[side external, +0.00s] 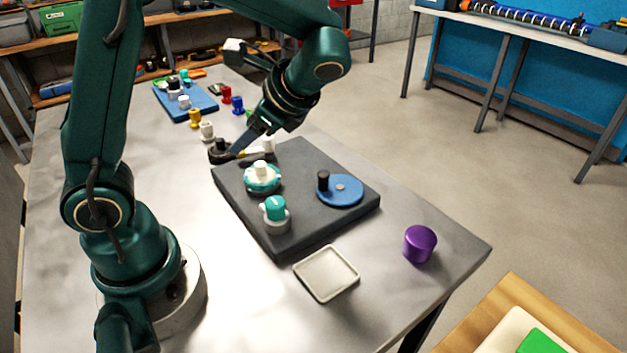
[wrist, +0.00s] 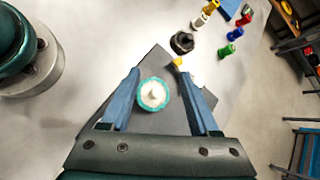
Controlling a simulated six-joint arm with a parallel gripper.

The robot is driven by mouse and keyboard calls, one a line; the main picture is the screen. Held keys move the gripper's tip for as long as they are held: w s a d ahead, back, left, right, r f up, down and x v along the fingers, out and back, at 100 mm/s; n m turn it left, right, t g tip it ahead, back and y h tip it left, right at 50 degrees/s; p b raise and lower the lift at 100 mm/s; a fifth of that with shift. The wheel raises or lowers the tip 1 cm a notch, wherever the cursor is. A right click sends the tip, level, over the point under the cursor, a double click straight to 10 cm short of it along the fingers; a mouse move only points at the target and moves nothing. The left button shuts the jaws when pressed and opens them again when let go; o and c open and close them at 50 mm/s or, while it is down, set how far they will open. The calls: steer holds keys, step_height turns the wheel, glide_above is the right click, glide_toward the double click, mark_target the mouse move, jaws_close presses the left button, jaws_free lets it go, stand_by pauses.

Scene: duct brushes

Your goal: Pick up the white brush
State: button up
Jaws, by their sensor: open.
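A small white spool-shaped piece, which looks like the white brush (side external: 207,131), stands on the grey table left of my gripper. It also shows in the wrist view (wrist: 199,20), beyond the fingertips, between a yellow piece (wrist: 210,6) and a black round piece (wrist: 182,43). My gripper (side external: 240,152) is over the far left part of the dark board (side external: 305,163). In the wrist view its blue fingers (wrist: 159,71) are spread wide with nothing held. A teal ring piece with a white knob (wrist: 152,94) shows below, between the fingers.
Red (side external: 226,94) and blue (side external: 238,104) pieces stand near the white one. The dark board carries a teal-topped piece (side external: 275,212) and a blue disc (side external: 345,192). A white tray (side external: 326,273) and purple cylinder (side external: 420,243) are at the near end.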

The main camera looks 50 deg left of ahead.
mark_target(264, 168)
steer(key=w+f+m+y, duration=0.2)
steer(key=f, duration=0.1)
steer(key=f+g, duration=0.1)
steer(key=shift+w+a+f+m+y, duration=0.15)
steer(key=shift+w+a+m+y, duration=0.25)
step_height(264, 168, down, 4)
steer(key=shift+w+d+r+m+y, duration=0.15)
steer(key=shift+m+y, duration=0.25)
steer(key=shift+m, duration=0.3)
steer(key=shift+f, duration=0.3)
steer(key=shift+s+a+f+g, duration=0.25)
steer(key=shift+s+f+g, duration=0.05)
steer(key=shift+s+g, duration=0.1)
steer(key=shift+x, duration=2.15)
steer(key=shift+w, duration=0.1)
jaws_close()
